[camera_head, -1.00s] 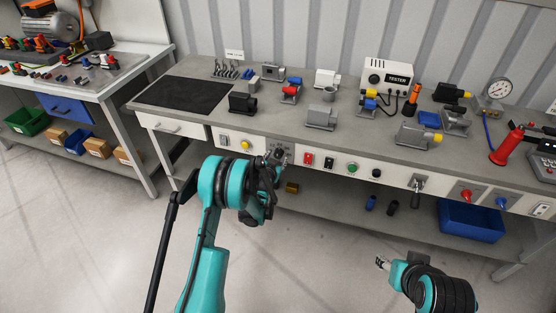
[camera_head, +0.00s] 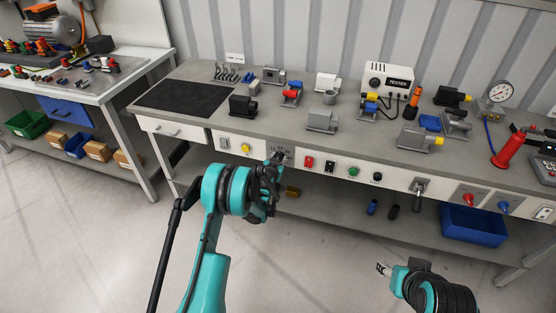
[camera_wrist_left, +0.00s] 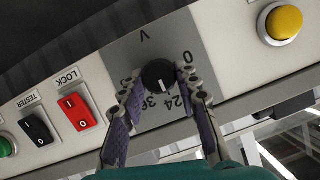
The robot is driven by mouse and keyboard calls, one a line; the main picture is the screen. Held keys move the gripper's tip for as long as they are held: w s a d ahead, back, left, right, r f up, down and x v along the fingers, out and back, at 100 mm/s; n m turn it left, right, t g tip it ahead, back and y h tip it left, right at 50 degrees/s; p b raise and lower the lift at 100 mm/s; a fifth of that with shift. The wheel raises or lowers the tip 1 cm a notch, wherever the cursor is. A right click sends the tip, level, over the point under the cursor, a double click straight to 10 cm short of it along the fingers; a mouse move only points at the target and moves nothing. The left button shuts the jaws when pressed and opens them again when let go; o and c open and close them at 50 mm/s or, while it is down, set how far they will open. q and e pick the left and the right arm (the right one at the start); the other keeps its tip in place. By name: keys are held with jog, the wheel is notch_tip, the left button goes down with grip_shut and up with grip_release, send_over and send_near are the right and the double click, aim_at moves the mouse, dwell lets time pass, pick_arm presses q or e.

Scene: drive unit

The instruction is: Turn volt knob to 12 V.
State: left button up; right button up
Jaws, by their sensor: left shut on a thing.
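The volt knob (camera_wrist_left: 158,75) is a round black dial with a white mark on a grey plate (camera_wrist_left: 130,50) marked V, in the left wrist view. The plate appears upside down there, with 0 at the right and 24 and 36 below the knob. The white mark points down, toward the 24 and 36 side. The 12 label is not visible. My left gripper (camera_wrist_left: 157,84) is shut on the knob, one finger on each side. In the head view my left gripper (camera_head: 277,160) is at the bench's front panel. My right gripper (camera_head: 383,268) is low, away from the bench; its jaws are too small to judge.
A yellow button (camera_wrist_left: 284,22) sits beside the plate. A red LOCK switch (camera_wrist_left: 77,111) and a black TESTER switch (camera_wrist_left: 37,130) sit on its other side. The floor before the bench is clear.

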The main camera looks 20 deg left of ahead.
pick_arm(q)
jog(key=shift+a+n+h, duration=0.2)
jog(key=shift+n+h, duration=1)
jog(key=shift+n, duration=0.4)
jog(key=shift+a+n+h, duration=0.15)
jog(key=shift+n+h, duration=1.05)
jog(key=shift+n, duration=0.4)
jog(key=shift+f, duration=0.1)
jog(key=o, duration=1.2)
jog(key=shift+c, duration=0.2)
jog(key=v, duration=1.2)
